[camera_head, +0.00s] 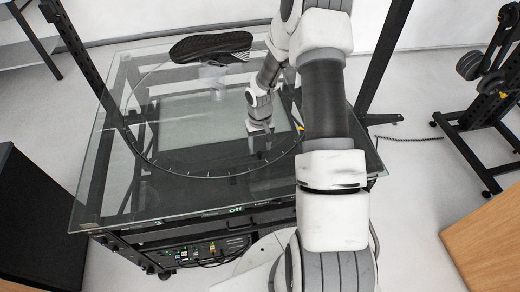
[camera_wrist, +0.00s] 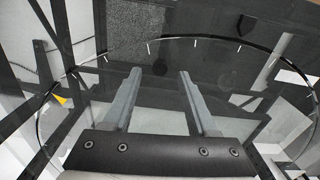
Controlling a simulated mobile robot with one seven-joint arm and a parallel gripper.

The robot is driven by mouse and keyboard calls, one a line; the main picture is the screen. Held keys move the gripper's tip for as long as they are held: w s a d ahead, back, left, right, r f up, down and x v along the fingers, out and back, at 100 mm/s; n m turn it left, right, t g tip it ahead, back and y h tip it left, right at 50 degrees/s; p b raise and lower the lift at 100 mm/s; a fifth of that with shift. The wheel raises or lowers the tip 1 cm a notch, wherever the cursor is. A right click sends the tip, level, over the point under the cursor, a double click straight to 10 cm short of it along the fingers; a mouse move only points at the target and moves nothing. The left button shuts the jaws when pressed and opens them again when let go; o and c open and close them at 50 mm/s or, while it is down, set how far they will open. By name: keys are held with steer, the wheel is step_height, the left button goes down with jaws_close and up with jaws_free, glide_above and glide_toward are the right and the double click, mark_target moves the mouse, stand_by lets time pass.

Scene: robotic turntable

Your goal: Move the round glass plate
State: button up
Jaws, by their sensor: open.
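The round glass plate (camera_head: 195,150) is a large clear disc with a dark rim and white tick marks, set in the glass top of the turntable table. In the wrist view the plate (camera_wrist: 225,75) fills much of the picture, its rim curving across the top. My gripper (camera_head: 262,128) is over the right part of the plate, inside the rim. In the wrist view my gripper (camera_wrist: 160,74) has its two fingers apart with nothing between them. I cannot tell whether the fingertips touch the glass.
A black shoe (camera_head: 212,46) lies at the back of the table, with a clear cup-like object (camera_head: 214,80) in front of it. Dark upright posts (camera_head: 384,55) flank the table. A black cabinet (camera_head: 38,225) stands at left and a wheeled stand (camera_head: 485,100) at right.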

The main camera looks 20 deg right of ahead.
steer(key=shift+f, duration=1.35)
jaws_close()
stand_by(0.5)
